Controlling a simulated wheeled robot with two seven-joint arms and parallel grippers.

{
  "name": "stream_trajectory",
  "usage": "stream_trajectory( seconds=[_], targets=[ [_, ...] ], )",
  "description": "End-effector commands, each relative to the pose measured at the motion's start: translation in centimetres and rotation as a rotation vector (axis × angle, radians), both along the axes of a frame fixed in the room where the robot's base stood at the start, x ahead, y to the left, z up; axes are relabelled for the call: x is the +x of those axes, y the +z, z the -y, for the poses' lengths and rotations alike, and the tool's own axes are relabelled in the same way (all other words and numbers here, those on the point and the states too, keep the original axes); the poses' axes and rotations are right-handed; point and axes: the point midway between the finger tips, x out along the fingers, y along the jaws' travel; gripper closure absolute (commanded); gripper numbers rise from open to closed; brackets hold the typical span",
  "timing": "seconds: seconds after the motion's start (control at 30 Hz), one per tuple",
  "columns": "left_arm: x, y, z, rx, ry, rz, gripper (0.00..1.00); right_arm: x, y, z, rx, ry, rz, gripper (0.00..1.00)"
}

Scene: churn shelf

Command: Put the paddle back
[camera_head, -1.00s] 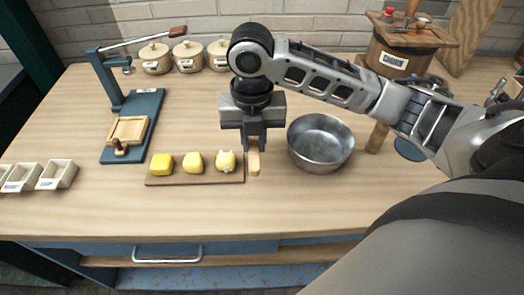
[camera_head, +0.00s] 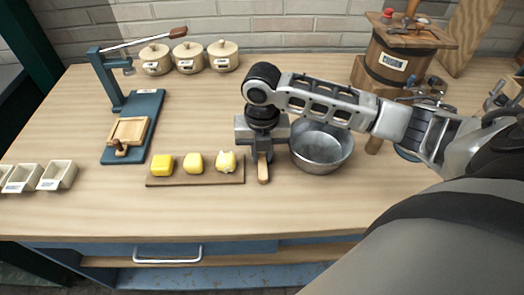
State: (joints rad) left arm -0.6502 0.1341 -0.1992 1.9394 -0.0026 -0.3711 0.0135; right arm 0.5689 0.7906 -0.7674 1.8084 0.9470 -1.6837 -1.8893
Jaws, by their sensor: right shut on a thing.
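My right gripper (camera_head: 262,152) is shut on the wooden paddle (camera_head: 263,172), whose lower part hangs down below the fingers. The rest of the paddle is hidden by the gripper. They are between the butter board (camera_head: 196,181) and the metal bowl (camera_head: 321,146). I cannot tell whether the paddle touches the table. On the board are two smooth yellow butter pieces (camera_head: 162,165) (camera_head: 193,162) and a rougher, paler one (camera_head: 226,161). My left gripper is not in view.
A wooden churn (camera_head: 391,66) stands at the back right, partly behind my right arm. A blue press (camera_head: 130,125) with a wooden mold (camera_head: 128,131) is at the left. Lidded pots (camera_head: 188,57) line the wall. White trays (camera_head: 58,175) sit at far left. The front table strip is clear.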

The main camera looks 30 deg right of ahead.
Motion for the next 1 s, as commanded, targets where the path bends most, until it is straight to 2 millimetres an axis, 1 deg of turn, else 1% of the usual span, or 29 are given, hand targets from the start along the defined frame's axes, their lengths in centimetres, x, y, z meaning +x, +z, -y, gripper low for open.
stream_trajectory(
  seconds=[0.07,0.1,0.13,0.17,0.43,0.57,0.67,0.9,1.0],
  targets=[
    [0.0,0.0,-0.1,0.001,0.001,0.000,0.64,0.0,-0.3,0.0,0.000,0.000,-0.001,1.00],
    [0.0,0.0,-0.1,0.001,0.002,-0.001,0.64,0.0,-0.2,0.0,0.000,0.000,-0.001,0.71],
    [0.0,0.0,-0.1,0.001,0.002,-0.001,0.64,0.0,-0.2,0.0,0.000,0.000,-0.001,0.63],
    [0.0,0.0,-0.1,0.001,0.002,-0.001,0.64,0.0,-0.2,0.0,0.000,0.000,-0.001,0.60],
    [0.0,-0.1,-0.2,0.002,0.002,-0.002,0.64,0.0,-0.1,0.0,0.000,0.000,0.000,0.60],
    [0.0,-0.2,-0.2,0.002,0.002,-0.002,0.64,0.1,0.8,0.0,0.001,-0.001,0.002,0.60],
    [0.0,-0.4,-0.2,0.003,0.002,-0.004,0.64,0.1,2.5,0.0,0.000,0.001,0.005,0.60],
    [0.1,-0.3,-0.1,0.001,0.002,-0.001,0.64,0.1,7.8,0.0,0.000,0.001,0.006,0.60],
    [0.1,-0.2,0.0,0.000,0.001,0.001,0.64,0.1,9.6,0.0,0.000,0.001,0.004,0.60]
  ],
)
